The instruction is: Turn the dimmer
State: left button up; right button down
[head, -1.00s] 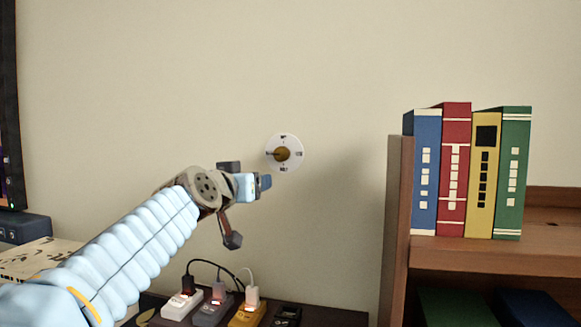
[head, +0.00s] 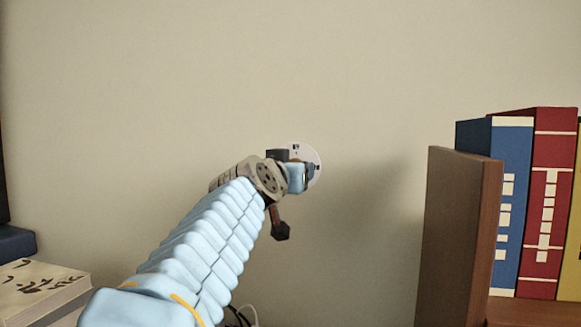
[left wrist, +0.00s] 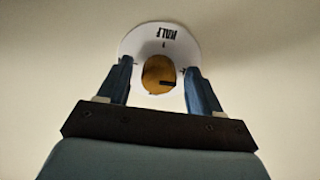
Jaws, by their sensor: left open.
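The dimmer is a round white plate (head: 312,156) on the wall with a brass knob at its centre. In the left wrist view the plate (left wrist: 185,38) shows dark lettering, and the knob (left wrist: 158,73) has a dark pointer mark. My left gripper (head: 307,173) is in front of the plate in the head view and hides most of the knob. In the left wrist view its two blue fingers (left wrist: 158,80) are open, one on each side of the knob, with gaps between them and it. My right gripper is not in view.
A wooden shelf side panel (head: 458,235) stands to the right, with a blue book (head: 510,200) and a red book (head: 550,200) behind it. A white book (head: 40,290) lies at lower left. The wall around the dimmer is clear.

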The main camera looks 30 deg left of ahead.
pick_arm(q)
jog(key=shift+w, duration=0.1)
jog(key=c, duration=1.1)
jog(key=shift+o, duration=0.2)
